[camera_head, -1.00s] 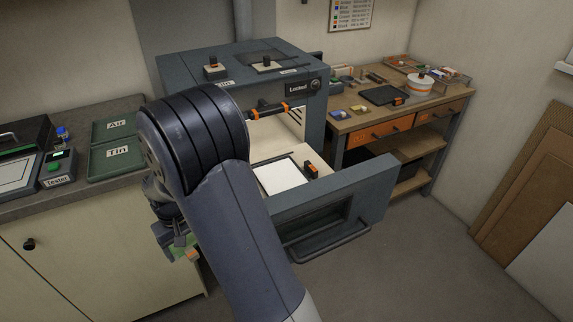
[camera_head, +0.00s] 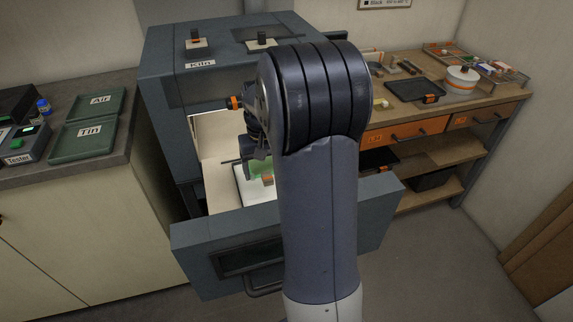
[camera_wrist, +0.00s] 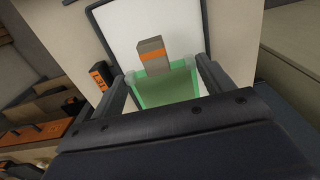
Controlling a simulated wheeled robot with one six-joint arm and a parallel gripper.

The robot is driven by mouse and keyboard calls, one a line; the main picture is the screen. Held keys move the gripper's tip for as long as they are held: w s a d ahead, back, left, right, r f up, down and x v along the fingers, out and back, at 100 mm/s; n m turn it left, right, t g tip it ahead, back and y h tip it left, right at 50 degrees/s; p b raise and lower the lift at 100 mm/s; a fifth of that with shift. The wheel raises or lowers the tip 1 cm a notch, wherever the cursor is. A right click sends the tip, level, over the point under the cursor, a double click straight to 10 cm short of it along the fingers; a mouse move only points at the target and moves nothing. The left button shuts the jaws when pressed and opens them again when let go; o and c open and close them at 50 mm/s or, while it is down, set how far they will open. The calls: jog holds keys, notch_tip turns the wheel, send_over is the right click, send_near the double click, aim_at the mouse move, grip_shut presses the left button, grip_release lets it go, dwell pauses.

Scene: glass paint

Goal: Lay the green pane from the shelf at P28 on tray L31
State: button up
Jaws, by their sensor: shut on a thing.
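My gripper (camera_wrist: 163,80) is shut on the green pane (camera_wrist: 168,88), which spans between its two fingers in the wrist view. A grey-beige block with an orange band (camera_wrist: 153,56) shows at the pane's far edge; I cannot tell if it is attached. Beyond the pane is a white-surfaced tray (camera_wrist: 133,22) with a dark rim. In the head view, the green pane (camera_head: 260,168) is over the tray (camera_head: 241,184) at the open kiln, partly hidden by my arm. I cannot tell whether the pane touches the tray.
A wooden workbench (camera_head: 400,115) with a dark tray (camera_head: 415,90) stands right.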

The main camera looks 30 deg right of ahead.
jog(key=shift+d, duration=0.25)
jog(key=b, duration=0.4)
send_over(268, 193)
notch_tip(268, 193, down, 5)
jog(key=shift+r, duration=0.15)
jog(key=shift+w+f+b, duration=0.1)
jog(key=shift+f+b, duration=0.45)
jog(key=shift+f, duration=0.4)
jog(key=shift+f, duration=0.1)
jog(key=o, duration=1)
jog(key=shift+o, duration=0.2)
notch_tip(268, 193, up, 7)
jog(key=p, duration=0.6)
